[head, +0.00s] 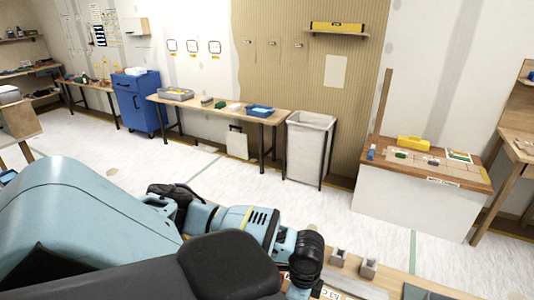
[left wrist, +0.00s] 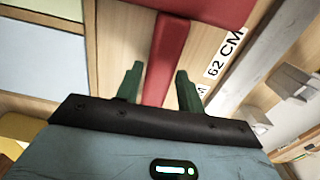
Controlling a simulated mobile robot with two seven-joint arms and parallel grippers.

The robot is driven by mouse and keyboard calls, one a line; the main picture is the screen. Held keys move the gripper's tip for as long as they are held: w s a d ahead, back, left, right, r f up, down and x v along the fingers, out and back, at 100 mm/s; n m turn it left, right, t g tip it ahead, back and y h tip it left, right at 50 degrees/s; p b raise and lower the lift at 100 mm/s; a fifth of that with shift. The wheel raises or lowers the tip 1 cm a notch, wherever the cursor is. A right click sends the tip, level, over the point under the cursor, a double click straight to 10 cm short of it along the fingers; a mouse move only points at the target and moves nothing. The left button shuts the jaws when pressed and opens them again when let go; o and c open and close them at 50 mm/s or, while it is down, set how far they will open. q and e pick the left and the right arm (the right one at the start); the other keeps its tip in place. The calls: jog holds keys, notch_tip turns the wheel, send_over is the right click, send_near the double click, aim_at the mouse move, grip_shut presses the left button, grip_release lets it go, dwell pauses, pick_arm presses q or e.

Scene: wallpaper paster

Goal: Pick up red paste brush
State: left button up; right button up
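The red paste brush (left wrist: 167,58) lies on a wooden surface in the left wrist view. The gripper's two green fingers are apart, one on each side of the handle. I see no clear grip on it, and the lower end of the handle is hidden behind the gripper body. In the head view my own arm covers the near area, and the brush cannot be made out. My right gripper is not in view.
Pale blue and cream panels (left wrist: 45,65) lie left. In the head view, a white bin (head: 308,150) and workbenches stand along the far wall, with open floor before them.

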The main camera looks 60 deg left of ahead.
pick_arm(q)
jog(key=c, duration=0.6)
jog(key=shift+r, duration=0.1)
jog(key=shift+r, duration=0.45)
jog(key=r, duration=0.2)
jog(key=shift+s+d+r, duration=0.15)
jog(key=shift+s+r, duration=0.05)
jog(key=shift+r, duration=0.15)
jog(key=s+d, duration=0.2)
jog(key=s, duration=0.2)
jog(key=s+d, duration=0.3)
jog(key=s, duration=0.1)
jog(key=s+d+r, duration=0.1)
jog(key=s+d, duration=0.2)
jog(key=s, duration=0.2)
jog(key=shift+d+r+p, duration=0.1)
jog(key=shift+d+p, duration=0.1)
jog(key=shift+p, duration=0.1)
jog(key=o, duration=0.5)
grip_shut()
